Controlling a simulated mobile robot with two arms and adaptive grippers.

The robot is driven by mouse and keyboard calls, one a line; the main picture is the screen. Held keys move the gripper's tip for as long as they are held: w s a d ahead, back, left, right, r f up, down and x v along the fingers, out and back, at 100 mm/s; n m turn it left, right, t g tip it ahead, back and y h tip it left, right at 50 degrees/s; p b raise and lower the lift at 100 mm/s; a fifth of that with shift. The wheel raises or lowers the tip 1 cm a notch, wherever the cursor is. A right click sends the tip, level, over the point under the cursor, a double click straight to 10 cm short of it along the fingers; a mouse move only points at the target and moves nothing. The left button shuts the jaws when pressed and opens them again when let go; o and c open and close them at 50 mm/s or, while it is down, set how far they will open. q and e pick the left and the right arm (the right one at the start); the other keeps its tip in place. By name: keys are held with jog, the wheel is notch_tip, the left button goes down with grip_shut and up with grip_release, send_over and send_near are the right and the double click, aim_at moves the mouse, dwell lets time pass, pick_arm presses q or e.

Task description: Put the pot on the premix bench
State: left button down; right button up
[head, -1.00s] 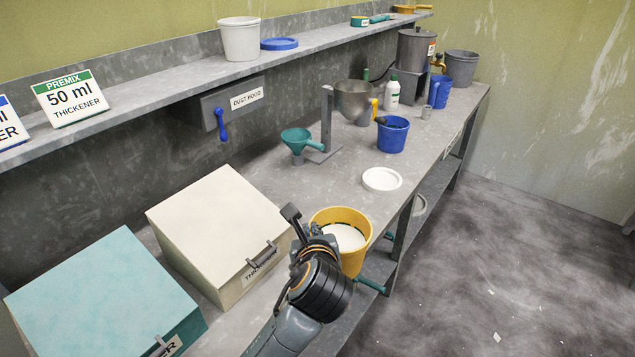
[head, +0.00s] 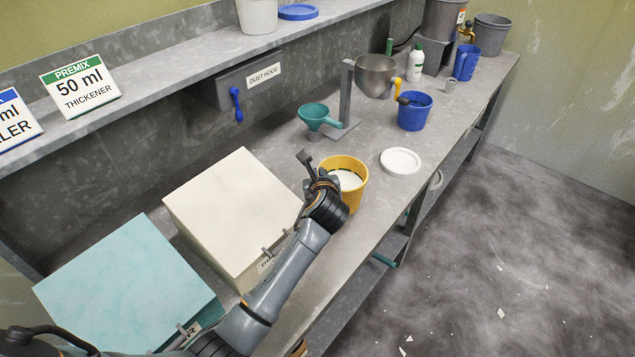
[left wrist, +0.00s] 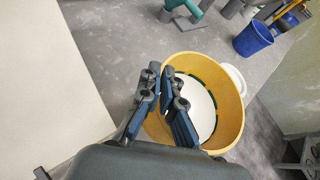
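The yellow pot (head: 357,198), with white contents, is over the grey bench (head: 372,228) between the cream bin and the white lid. I cannot tell whether its base touches the bench top. My left gripper (head: 322,184) is at the pot's near left rim. In the left wrist view, the fingers (left wrist: 165,108) are close together across the wall of the pot (left wrist: 228,72), one inside and one outside, and appear shut on it. My right gripper is not in view.
A cream bin (head: 230,210) and a teal bin (head: 125,285) stand left of the pot. A white lid (head: 400,161) lies to its right, with a teal funnel (head: 314,115) and blue jug (head: 414,112) beyond. A shelf with a premix sign (head: 80,84) runs behind.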

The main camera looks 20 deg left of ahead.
pick_arm(q)
jog(key=shift+w+a+f, duration=0.35)
jog(key=shift+w+f, duration=0.35)
jog(key=shift+w, duration=0.05)
jog(key=shift+w+f+p, duration=0.2)
jog(key=shift+f+p, duration=0.15)
jog(key=shift+f, duration=1.45)
jog(key=c, duration=2)
grip_release()
jog(key=shift+s+a+f, duration=0.1)
jog(key=shift+f, duration=0.1)
jog(key=o, duration=0.5)
jog(key=v, duration=1.2)
jog(key=shift+b, duration=0.3)
